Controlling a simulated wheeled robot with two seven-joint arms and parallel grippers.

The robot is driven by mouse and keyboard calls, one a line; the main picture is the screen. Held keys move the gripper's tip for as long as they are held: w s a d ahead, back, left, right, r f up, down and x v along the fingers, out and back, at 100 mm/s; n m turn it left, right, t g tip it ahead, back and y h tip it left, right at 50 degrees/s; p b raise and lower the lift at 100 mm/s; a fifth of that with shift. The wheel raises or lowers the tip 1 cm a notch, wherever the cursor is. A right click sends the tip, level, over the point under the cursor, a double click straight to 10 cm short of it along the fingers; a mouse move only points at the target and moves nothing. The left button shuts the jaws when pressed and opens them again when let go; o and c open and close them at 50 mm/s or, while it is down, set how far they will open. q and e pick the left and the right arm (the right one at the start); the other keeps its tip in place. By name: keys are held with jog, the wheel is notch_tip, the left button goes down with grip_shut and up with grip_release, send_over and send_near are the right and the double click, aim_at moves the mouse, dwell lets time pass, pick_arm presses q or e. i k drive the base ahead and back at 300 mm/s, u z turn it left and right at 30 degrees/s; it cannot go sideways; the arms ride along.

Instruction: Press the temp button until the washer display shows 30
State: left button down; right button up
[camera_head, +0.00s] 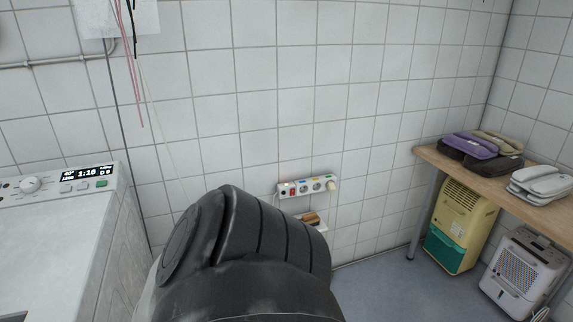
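The white washer (50,245) stands at the left edge of the head view. Its control panel carries a round dial (30,184), a small black display (85,173) and several buttons. The display shows what looks like 1:16 with small text around it that is too small to read surely. Two pale buttons (74,187) sit below the display, and a green button (101,184) sits to their right. I cannot tell which one is the temp button. A large dark arm link of mine fills the lower middle. Neither gripper shows in this view.
A power strip (307,186) is on the tiled wall, with a small shelf (311,220) below it.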

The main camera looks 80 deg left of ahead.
aim_at(68, 189)
jog(key=i, duration=0.55)
jog(key=u, duration=3.5)
